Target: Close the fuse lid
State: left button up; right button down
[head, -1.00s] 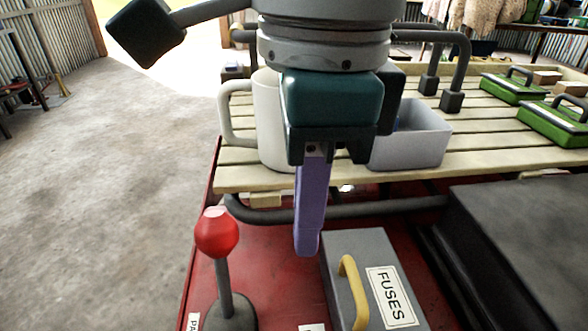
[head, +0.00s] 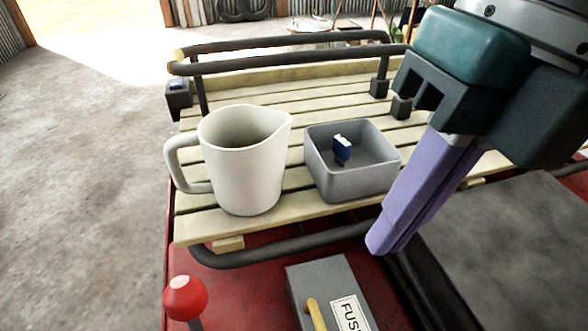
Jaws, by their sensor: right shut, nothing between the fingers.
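The grey fuse lid (head: 318,275) carries a "FUSES" label and a yellow handle (head: 315,314). It lies on the red body at the bottom of the head view, cut off by the lower edge. It looks flat and level, but its front part is out of view. My right gripper (head: 380,247) points down with its purple fingers together and empty. It is above and to the right of the lid, apart from it in the picture. My left gripper is not in view.
A red-knobbed lever (head: 185,298) is left of the lid. A black seat (head: 520,250) lies to the right.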

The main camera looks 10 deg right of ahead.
aim_at(322, 324)
jog(key=b+x, duration=0.1)
jog(key=x, duration=1.2)
jog(key=shift+s+a+f, duration=0.1)
jog(key=shift+a+f, duration=0.05)
jog(key=shift+f, duration=0.25)
